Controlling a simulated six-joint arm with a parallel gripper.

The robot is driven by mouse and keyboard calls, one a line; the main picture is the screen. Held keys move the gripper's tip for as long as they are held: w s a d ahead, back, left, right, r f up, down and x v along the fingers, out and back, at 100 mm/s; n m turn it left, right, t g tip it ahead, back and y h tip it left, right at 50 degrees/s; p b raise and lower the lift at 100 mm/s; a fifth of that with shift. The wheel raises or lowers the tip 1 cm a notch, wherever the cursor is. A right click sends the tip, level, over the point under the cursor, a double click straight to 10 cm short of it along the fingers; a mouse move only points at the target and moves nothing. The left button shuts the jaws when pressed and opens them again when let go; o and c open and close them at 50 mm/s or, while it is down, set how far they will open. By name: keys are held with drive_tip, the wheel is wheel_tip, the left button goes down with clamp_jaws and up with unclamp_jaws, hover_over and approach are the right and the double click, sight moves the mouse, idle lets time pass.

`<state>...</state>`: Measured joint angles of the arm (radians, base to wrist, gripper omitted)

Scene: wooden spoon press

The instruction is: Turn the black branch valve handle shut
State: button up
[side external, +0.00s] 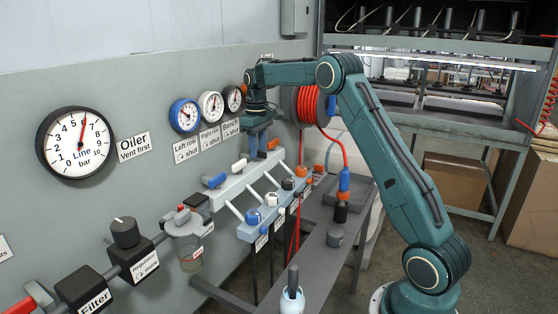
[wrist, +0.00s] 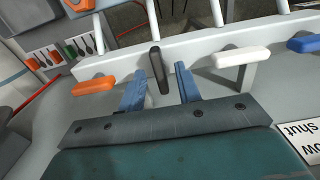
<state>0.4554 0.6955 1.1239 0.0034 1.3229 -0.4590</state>
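The black branch valve handle (wrist: 158,70) shows in the wrist view between the two blue fingers of my gripper (wrist: 160,85). It points along the fingers, crosswise to the neighbouring handles. A gap shows on each side of it, so my gripper is open around it, not clamped. In the side external view my gripper (side external: 258,146) points down at the pale manifold rail (side external: 228,186), between the white and orange handles. The black handle cannot be made out there.
An orange handle (wrist: 93,86) lies left of the black one in the wrist view; a white handle (wrist: 242,57) and a blue handle (wrist: 305,42) lie right. White branch pipes (wrist: 216,12) run off the rail. Gauges (side external: 210,106) hang on the wall behind my gripper.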

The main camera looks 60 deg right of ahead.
drive_tip(key=shift+f, duration=0.25)
clamp_jaws()
